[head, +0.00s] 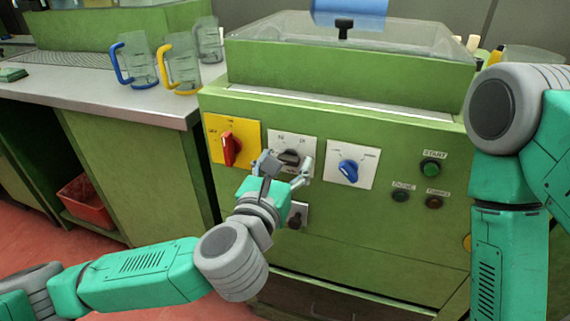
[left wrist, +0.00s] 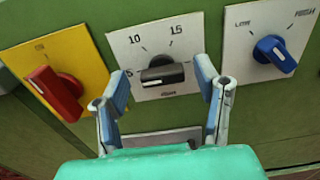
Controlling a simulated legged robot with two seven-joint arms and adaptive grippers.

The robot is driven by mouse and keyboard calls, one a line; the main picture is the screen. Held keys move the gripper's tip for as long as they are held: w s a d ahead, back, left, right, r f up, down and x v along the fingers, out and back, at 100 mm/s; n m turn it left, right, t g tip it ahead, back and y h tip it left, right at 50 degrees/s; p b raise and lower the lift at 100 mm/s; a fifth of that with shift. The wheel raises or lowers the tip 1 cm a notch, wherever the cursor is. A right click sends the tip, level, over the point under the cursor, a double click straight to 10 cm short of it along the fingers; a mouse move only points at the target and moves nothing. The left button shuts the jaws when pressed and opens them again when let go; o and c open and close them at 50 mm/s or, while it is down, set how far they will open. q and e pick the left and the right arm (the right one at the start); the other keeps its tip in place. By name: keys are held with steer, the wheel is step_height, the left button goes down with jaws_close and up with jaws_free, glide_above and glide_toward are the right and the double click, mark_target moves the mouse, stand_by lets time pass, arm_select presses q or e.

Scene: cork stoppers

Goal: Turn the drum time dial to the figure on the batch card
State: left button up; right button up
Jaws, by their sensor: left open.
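The drum time dial is a dark knob (left wrist: 162,75) on a white plate (left wrist: 125,42) with figures 10 and 15 above it and a 5 at its left. In the head view the dial (head: 289,157) is partly hidden by my left gripper (head: 286,168). That gripper, also in the left wrist view (left wrist: 163,92), is open, its fingers spread on either side below the knob, with nothing between them. I cannot make out a batch card. My right arm shows at the right; its gripper is out of view.
A red switch (head: 231,149) on a yellow plate is left of the dial, and a blue knob (head: 348,171) is right. A green START button (head: 431,168) sits farther right. A dark knob (head: 295,218) is below. Jugs (head: 138,60) stand on the left bench.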

arm_select(q)
steer(key=shift+d, duration=0.15)
steer(key=c, duration=1.2)
steer(key=shift+o, duration=0.3)
